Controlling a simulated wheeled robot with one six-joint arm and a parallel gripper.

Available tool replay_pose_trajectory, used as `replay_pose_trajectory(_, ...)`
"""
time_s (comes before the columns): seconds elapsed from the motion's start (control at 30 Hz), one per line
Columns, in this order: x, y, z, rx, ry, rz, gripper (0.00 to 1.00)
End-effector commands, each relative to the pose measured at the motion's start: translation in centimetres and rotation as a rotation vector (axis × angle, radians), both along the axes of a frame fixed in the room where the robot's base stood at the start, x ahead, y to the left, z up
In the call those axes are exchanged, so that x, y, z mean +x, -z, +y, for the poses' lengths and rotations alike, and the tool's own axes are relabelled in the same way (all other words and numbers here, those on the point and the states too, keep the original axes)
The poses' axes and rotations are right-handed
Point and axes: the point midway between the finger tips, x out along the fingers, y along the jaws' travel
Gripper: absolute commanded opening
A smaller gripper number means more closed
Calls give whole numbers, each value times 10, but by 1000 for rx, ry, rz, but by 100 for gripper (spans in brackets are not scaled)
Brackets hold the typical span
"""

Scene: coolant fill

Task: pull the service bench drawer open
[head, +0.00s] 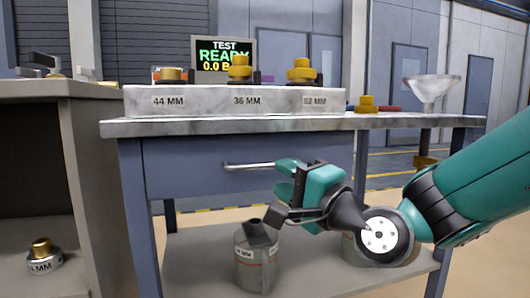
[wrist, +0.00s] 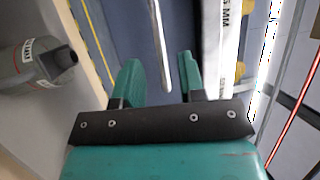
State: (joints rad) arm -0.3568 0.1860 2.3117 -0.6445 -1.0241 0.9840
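The service bench drawer (head: 205,180) is a blue-grey front under the bench top, and it looks closed. Its silver bar handle (head: 247,166) runs level across the front, its right end hidden behind my gripper. My gripper (head: 281,178) is at the right part of the handle. In the wrist view, my gripper (wrist: 160,72) has its two teal fingers apart, with the handle (wrist: 158,40) in line with the gap between them. A clear gap shows on both sides of the bar. I cannot tell how deep the bar sits between the fingers.
The bench top (head: 400,122) carries a grey block (head: 205,101) with size labels and brass fittings, and a funnel (head: 431,88) at right. A grey canister (head: 256,268) stands on the lower shelf (head: 190,262) below my gripper. Another cabinet (head: 85,160) stands at left.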

Motion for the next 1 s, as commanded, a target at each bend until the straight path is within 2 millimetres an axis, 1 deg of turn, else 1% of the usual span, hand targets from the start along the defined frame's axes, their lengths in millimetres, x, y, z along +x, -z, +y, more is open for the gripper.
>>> replay_pose_trajectory(0.03,8,-4,8,-1,-4,-2,37)
replay_pose_trajectory(0.1,18,-5,17,-1,-4,-2,37)
replay_pose_trajectory(0.3,39,-9,32,1,-2,-2,37)
replay_pose_trajectory(0.47,45,-10,37,1,-1,1,37)
replay_pose_trajectory(0.7,46,-10,37,0,0,1,37)
replay_pose_trajectory(0.73,46,-10,37,0,0,1,32)
replay_pose_trajectory(0.77,46,-10,37,0,0,1,25)
replay_pose_trajectory(0.8,46,-10,37,1,0,1,16)
replay_pose_trajectory(0.87,46,-11,37,1,0,1,2)
replay_pose_trajectory(0.9,46,-11,37,1,0,1,0)
replay_pose_trajectory(1.0,46,-10,37,1,0,1,0)
